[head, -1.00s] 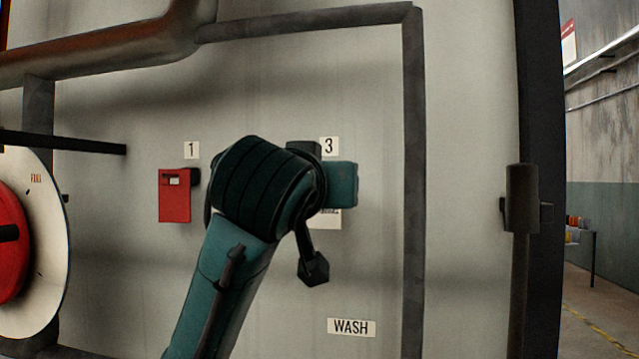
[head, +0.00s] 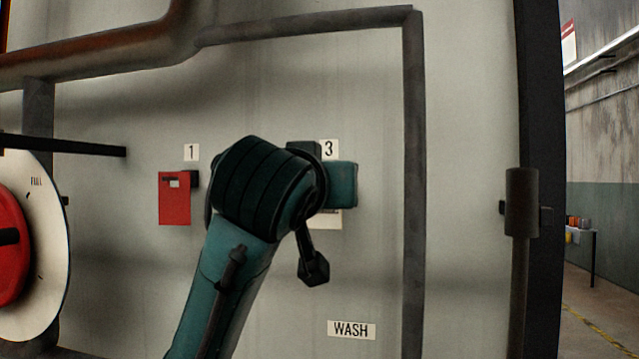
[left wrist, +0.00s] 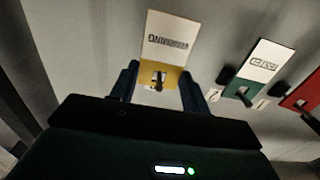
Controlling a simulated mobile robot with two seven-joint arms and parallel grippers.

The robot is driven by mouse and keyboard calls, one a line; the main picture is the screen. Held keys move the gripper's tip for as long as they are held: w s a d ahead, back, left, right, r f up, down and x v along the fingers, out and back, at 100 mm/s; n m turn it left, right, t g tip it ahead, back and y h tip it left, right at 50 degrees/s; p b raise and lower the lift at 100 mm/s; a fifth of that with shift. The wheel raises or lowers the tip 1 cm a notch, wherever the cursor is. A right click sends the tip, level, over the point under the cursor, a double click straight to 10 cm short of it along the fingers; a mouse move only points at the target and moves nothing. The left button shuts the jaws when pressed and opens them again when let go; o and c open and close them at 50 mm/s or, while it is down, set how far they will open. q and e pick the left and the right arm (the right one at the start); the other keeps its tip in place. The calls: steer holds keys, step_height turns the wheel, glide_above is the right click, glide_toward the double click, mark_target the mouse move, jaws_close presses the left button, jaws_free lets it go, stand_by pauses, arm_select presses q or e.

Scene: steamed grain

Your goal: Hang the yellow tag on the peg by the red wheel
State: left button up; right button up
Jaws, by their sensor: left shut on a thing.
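The yellow tag (left wrist: 172,72) is between the two fingers of my left gripper (left wrist: 159,72) in the left wrist view. My left gripper is shut on it. The tag has a white lettered part (left wrist: 166,40), and a dark peg end shows in its slot. In the head view my left arm hides the gripper and most of the tag; a white edge of the tag (head: 331,224) shows below, under the label 3. The red wheel (head: 10,245) is at the far left on a white dial.
A red tag (head: 174,198) hangs under the label 1. A green tag (left wrist: 247,85) hangs beside the yellow one in the left wrist view. A dark bar (head: 85,146) juts across above the dial. Pipes (head: 413,200) run along the panel. The panel below the red tag is clear.

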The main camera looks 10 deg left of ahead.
arm_select(q)
steer(key=shift+s, duration=0.15)
steer(key=s, duration=0.3)
steer(key=shift+s, duration=0.1)
arm_select(e)
steer(key=shift+f, duration=0.3)
stand_by(0.6)
arm_select(q)
steer(key=shift+s+b, duration=0.1)
steer(key=shift+b, duration=0.2)
steer(key=s+p, duration=0.5)
steer(key=p, duration=0.3)
steer(key=shift+s, duration=0.4)
arm_select(e)
steer(key=shift+n+g+h, duration=0.3)
steer(key=shift+n+h, duration=0.2)
steer(key=r, duration=0.1)
steer(key=d+r, duration=0.1)
steer(key=r, duration=0.2)
steer(key=shift+s+d, duration=0.15)
steer(key=shift+s, duration=0.15)
steer(key=shift+f, duration=0.1)
